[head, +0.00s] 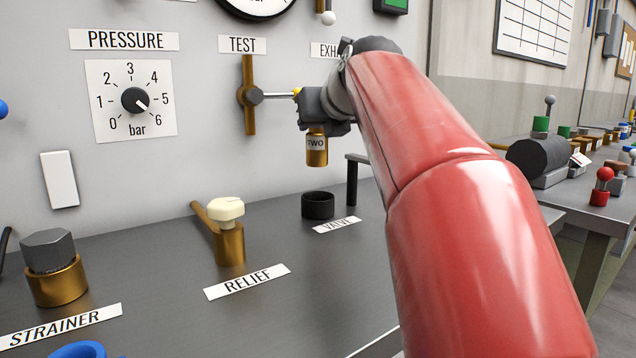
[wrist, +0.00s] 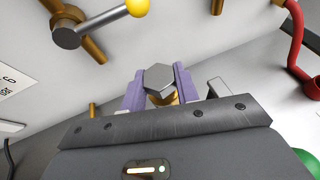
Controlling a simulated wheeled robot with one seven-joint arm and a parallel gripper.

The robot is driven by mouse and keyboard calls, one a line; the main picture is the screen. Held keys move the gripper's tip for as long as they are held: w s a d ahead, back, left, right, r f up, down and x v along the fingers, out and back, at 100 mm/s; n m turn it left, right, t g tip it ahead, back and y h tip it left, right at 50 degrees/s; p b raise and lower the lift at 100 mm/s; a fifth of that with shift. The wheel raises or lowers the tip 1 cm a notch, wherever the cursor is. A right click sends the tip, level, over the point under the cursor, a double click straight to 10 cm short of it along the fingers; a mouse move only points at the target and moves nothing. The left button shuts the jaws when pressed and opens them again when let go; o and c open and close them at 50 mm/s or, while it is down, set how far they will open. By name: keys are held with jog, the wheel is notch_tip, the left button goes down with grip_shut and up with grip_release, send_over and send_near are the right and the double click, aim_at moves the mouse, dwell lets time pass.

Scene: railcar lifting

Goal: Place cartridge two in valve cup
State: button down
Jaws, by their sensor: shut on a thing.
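Cartridge two (head: 316,150) is a brass cylinder with a white label reading TWO. It hangs upright below my gripper (head: 317,130), which is shut on it near its top. In the wrist view its grey hexagonal head (wrist: 159,78) shows between the two purple fingers of my gripper (wrist: 160,92), with a bit of brass below. The valve cup (head: 318,205) is a short black open ring on the grey bench, beside the VALVE label (head: 337,225). The cartridge is above the cup, with a clear gap between them. The cup is not visible in the wrist view.
A brass TEST valve (head: 249,95) with a yellow-tipped lever is on the wall left of my gripper. A black post (head: 352,180) stands right of the cup. The RELIEF fitting (head: 229,235) and STRAINER fitting (head: 54,265) stand left on the bench.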

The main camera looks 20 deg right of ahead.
aim_at(319, 166)
notch_tip(319, 166, down, 9)
jog(key=b, duration=0.2)
jog(key=shift+b, duration=0.3)
jog(key=c, duration=1.1)
grip_release()
jog(key=shift+f, duration=0.1)
jog(key=shift+o, duration=0.2)
jog(key=shift+s, duration=0.1)
jog(key=shift+s+r, duration=0.25)
jog(key=v, duration=1.1)
jog(key=shift+s, duration=0.2)
